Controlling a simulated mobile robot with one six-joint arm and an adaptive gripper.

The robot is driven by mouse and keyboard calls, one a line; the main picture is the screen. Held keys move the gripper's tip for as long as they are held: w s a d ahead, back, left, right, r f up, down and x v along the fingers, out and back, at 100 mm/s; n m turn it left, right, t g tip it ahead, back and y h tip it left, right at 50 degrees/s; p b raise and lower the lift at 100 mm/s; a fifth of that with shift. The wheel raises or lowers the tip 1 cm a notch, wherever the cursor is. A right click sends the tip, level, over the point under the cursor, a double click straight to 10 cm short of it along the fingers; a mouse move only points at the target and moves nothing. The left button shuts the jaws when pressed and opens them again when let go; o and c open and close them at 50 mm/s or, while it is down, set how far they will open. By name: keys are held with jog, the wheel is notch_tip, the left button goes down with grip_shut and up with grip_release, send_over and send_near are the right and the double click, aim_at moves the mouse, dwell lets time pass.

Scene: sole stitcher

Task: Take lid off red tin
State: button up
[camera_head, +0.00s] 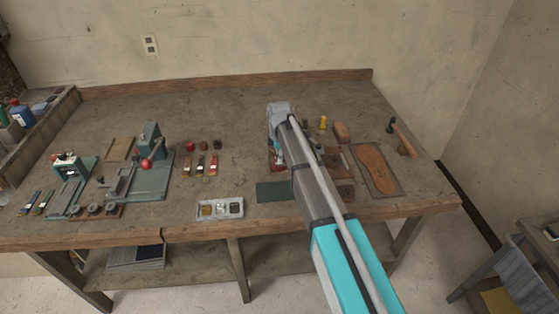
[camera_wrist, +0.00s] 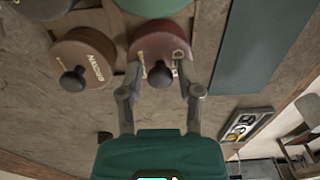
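The red tin (camera_wrist: 152,38) shows in the wrist view at the top middle, a round dark-red tin with lettering and a dark round knob (camera_wrist: 160,75) on its lid. My gripper (camera_wrist: 160,68) is open, with one finger on each side of the knob and the fingertips near the lid. I cannot tell whether the fingers touch it. In the head view my arm reaches over the bench's right half and hides most of the spot beneath my gripper.
In the head view, a green mat (camera_head: 272,192) and metal tray (camera_head: 220,208) lie at the front. A sole (camera_head: 372,165) and hammer (camera_head: 402,138) lie right; machines (camera_head: 150,170) stand left.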

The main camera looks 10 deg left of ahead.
jog(key=c, duration=0.4)
jog(key=shift+r, duration=0.1)
notch_tip(320, 180, up, 3)
jog(key=p, duration=0.3)
jog(key=shift+s+d+r+p, duration=0.85)
jog(key=shift+s+r+p, duration=0.85)
jog(key=shift+s, duration=0.5)
jog(key=shift+s+d+r+p, duration=0.85)
jog(key=shift+s+r+p, duration=0.75)
jog(key=shift+s, duration=0.55)
jog(key=shift+s+d+r+p, duration=0.85)
jog(key=shift+s+r+p, duration=0.85)
jog(key=shift+s, duration=0.5)
jog(key=shift+f, duration=0.1)
